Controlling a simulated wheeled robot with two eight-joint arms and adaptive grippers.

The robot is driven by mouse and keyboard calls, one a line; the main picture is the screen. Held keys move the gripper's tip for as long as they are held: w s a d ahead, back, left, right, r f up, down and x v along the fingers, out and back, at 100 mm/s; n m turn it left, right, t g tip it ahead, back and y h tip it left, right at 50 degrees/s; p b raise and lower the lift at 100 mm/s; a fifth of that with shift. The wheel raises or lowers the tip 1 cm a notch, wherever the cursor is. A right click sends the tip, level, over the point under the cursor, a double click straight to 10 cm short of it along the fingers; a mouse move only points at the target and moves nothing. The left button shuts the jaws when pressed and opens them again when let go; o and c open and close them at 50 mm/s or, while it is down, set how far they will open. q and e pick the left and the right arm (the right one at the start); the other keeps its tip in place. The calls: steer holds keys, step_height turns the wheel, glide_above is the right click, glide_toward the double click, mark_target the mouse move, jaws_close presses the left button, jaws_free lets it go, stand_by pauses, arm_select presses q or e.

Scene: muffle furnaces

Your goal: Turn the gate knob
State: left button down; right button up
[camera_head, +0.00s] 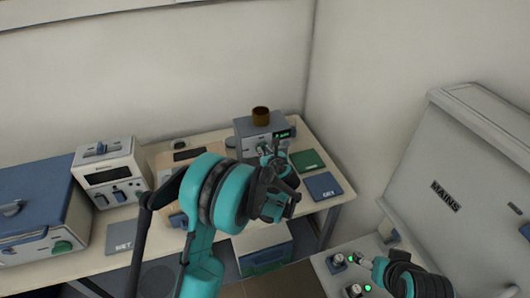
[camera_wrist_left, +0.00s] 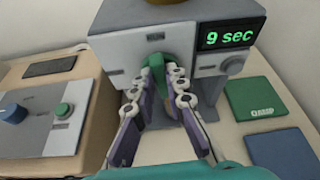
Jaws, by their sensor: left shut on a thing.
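A grey device (camera_head: 247,129) with a green display stands at the back of the table; in the left wrist view the display (camera_wrist_left: 230,36) reads "9 sec". A green knob (camera_wrist_left: 155,63) is on its front, partly hidden by my fingers. My left gripper (camera_wrist_left: 164,75) is shut on this green knob, one finger on each side; in the head view the gripper (camera_head: 272,152) hides the knob. I cannot read a label naming the gate knob. My right gripper (camera_head: 366,262) is at the lower right, near small knobs; its jaws are too small to judge.
A brown cup-like object (camera_head: 261,116) sits on the device. Green (camera_head: 307,160) and blue (camera_head: 324,186) pads lie to its right. A white control box (camera_head: 112,172) and blue furnace (camera_head: 40,208) stand left. A panel marked MAINS (camera_head: 445,196) is at right.

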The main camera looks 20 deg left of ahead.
arm_select(q)
steer(key=shift+s+a+f+n+t+h+b, duration=0.25)
steer(key=shift+n+t+h+b, duration=0.55)
steer(key=shift+n+b, duration=1.4)
steer(key=shift+s+a+f+n+t+h+b, duration=0.15)
steer(key=shift+f+n+t+h+b, duration=0.25)
steer(key=shift+n+t+b, duration=1.25)
steer(key=shift+s+a+f+n+t+h+b, duration=0.1)
steer(key=shift+a+f+n+t+h+b, duration=0.35)
steer(key=shift+n+b, duration=2.2)
steer(key=shift+d+r, duration=0.15)
steer(key=c, duration=1.5)
jaws_free()
steer(key=shift+c, duration=0.2)
steer(key=shift+s, duration=0.1)
